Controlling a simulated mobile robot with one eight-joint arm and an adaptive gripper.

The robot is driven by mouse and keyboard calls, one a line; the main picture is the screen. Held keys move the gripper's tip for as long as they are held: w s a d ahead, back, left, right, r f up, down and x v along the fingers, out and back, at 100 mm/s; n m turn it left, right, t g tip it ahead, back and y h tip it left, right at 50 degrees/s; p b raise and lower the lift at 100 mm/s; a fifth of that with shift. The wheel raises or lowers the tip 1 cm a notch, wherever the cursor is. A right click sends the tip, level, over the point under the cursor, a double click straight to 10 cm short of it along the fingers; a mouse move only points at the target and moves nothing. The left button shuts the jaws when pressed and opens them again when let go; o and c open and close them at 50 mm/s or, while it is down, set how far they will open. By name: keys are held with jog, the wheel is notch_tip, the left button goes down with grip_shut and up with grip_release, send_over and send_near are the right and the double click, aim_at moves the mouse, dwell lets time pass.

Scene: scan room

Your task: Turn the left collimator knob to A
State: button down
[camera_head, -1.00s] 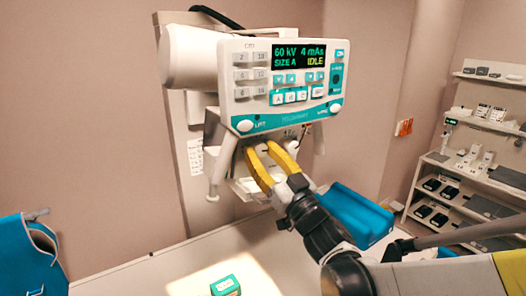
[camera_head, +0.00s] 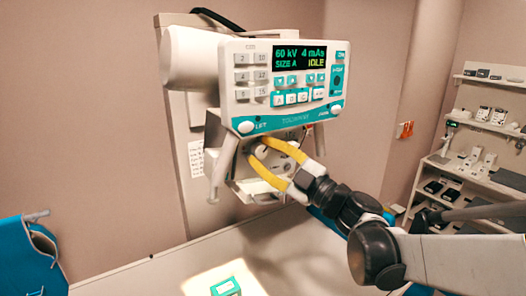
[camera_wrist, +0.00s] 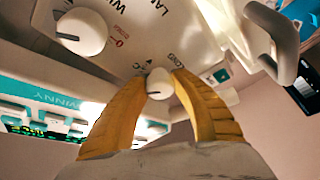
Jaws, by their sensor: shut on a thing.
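The left collimator knob (camera_head: 262,152) is a small white round knob on the lower front of the white collimator housing (camera_head: 243,186), below the console. My gripper (camera_head: 256,150) has its two yellow fingers shut on it, one above and one below. In the wrist view, the knob (camera_wrist: 158,84) sits between the fingertips (camera_wrist: 160,78), beside small lettering that seems to read LONG. Its pointer and exact setting are hard to make out. A second, larger-looking white knob (camera_wrist: 82,31) stands apart from the fingers, near lettering like WIDE.
The console (camera_head: 285,85) above shows 60 kV, 4 mAs, SIZE A and IDLE. White handles (camera_head: 223,168) hang beside the housing. A blue apron (camera_head: 35,260) hangs at left; shelves (camera_head: 490,150) stand at right.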

jog(key=n+g+p, duration=0.1)
jog(key=n, duration=0.2)
jog(key=n+g, duration=0.1)
jog(key=n, duration=0.2)
jog(key=shift+r+n+g+h+p, duration=0.1)
jog(key=shift+n+g+h+p, duration=0.2)
jog(key=shift+n+h+p, duration=0.1)
dwell(0.3)
jog(key=c, duration=1)
grip_release()
